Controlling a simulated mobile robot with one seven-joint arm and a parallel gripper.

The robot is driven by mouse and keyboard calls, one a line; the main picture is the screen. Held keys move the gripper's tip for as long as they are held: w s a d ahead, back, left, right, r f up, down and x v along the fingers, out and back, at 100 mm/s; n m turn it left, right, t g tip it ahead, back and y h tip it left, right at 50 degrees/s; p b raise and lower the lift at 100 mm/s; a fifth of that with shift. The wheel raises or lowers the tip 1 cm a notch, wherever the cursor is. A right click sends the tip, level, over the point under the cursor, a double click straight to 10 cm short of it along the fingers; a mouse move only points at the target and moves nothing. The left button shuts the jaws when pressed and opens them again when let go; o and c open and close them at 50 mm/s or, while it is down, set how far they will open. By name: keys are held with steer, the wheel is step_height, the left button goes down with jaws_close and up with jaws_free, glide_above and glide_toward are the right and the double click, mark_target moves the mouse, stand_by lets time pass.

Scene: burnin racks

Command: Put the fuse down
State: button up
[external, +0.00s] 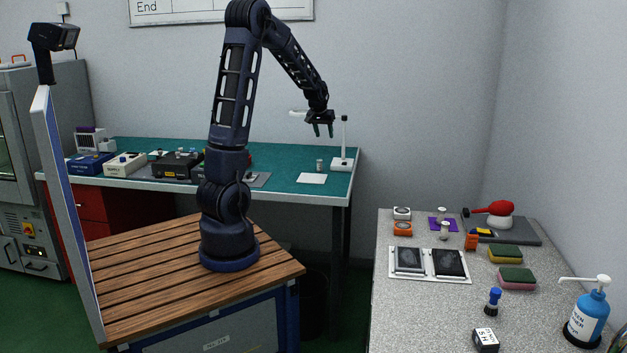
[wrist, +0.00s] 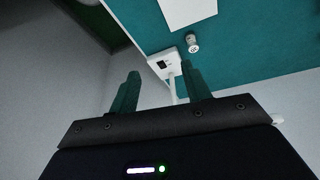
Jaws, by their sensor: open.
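A small grey-white cylinder, which looks like the fuse (external: 320,165), stands on the teal bench top (external: 285,160) near its right end. It also shows in the wrist view (wrist: 192,43), beyond my fingers and apart from them. My gripper (external: 323,133) is above the bench's right end, with its fingers pointing down. In the wrist view my gripper (wrist: 160,72) has its two green fingers spread wide, with nothing held between them.
A white card (external: 311,178) lies in front of the cylinder. A white stand (external: 341,162) with an upright post is close by on the right. Several boxy instruments (external: 178,165) line the bench's left part. A speckled counter (external: 425,310) with pads and bottles is at right.

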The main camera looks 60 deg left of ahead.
steer(key=s+d+r+m+h, duration=0.1)
steer(key=s+d+r+m, duration=0.1)
steer(key=s+d+r, duration=0.55)
steer(key=s+d+r+m, duration=0.1)
steer(key=s+d+r, duration=0.3)
steer(key=s+d, duration=0.5)
steer(key=s+d+m, duration=0.1)
steer(key=s+d, duration=0.4)
steer(key=s, duration=0.3)
steer(key=s+d+m+h, duration=0.1)
steer(key=s+d+m, duration=0.1)
steer(key=s+d, duration=0.3)
steer(key=s, duration=0.4)
steer(key=shift+s+d+m+t, duration=0.25)
steer(key=shift+d+m+t, duration=0.05)
steer(key=shift+d, duration=0.05)
steer(key=shift+o, duration=0.4)
